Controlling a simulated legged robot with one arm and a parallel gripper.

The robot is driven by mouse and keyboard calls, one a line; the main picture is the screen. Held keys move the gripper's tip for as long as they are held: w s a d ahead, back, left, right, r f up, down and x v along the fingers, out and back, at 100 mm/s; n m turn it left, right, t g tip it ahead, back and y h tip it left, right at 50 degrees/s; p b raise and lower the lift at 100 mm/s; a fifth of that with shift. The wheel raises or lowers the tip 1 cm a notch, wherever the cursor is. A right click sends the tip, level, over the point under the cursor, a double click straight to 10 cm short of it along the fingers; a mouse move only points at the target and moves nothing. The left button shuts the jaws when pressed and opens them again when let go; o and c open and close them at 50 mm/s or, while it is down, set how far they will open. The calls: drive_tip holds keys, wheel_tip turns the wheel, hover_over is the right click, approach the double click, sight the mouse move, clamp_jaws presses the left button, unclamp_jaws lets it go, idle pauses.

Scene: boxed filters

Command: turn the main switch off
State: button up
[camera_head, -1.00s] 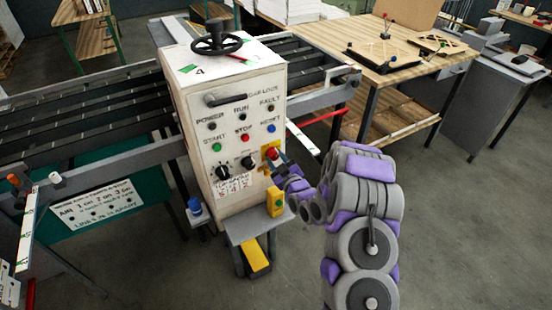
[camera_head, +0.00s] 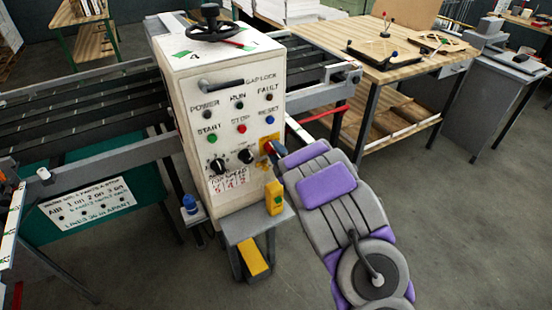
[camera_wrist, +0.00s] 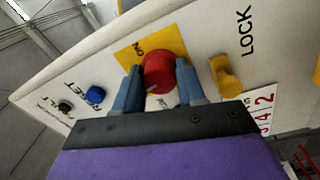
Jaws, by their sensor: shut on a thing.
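The main switch is a red knob (camera_wrist: 159,75) on a yellow plate (camera_wrist: 130,52) marked ON, seen close up in the wrist view. My gripper (camera_wrist: 160,90) is shut on the knob, with one blue-grey finger on each side of it. In the head view my gripper (camera_head: 275,152) reaches the lower right of the white control cabinet (camera_head: 190,120), and my arm hides part of the switch. The red knob (camera_head: 268,147) shows only in part there.
A yellow tab (camera_wrist: 225,77) sits beside the switch near the word LOCK. A blue RESET button (camera_wrist: 95,95) is on its other side. In the head view, a yellow box (camera_head: 274,198) stands on a small shelf below. Open floor lies to the right.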

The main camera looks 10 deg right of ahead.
drive_tip(key=shift+f+n+b, duration=0.2)
drive_tip(key=shift+n+b, duration=0.3)
drive_tip(key=shift+n, duration=0.1)
drive_tip(key=o, duration=1.1)
drive_tip(key=shift+a+r, duration=0.1)
drive_tip(key=shift+c, duration=0.2)
